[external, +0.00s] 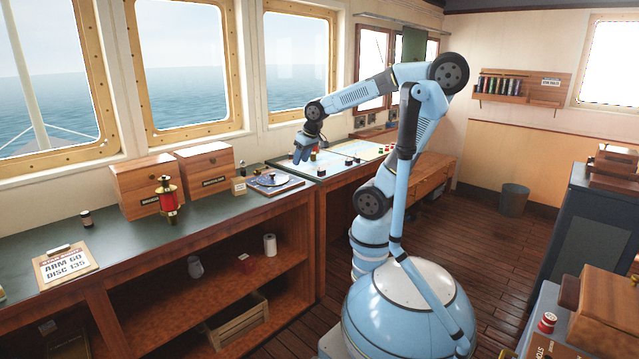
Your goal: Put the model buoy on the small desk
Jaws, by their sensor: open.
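My gripper (301,157) is open and points down over the near left part of the chart table (318,172). A small dark and red piece (315,151) is close beside it; I cannot tell if they touch. A red figure with a dark top and brass-coloured parts (168,198) stands upright on the long counter, in front of a wooden box and well left of my gripper. It may be the model buoy, but its size in the picture leaves this unsure. A low wooden desk (432,178) is behind my arm, partly hidden; I cannot tell if it is the small desk.
Several small pieces lie on the chart table. A bin (513,200) stands on open floor; cabinets are at right.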

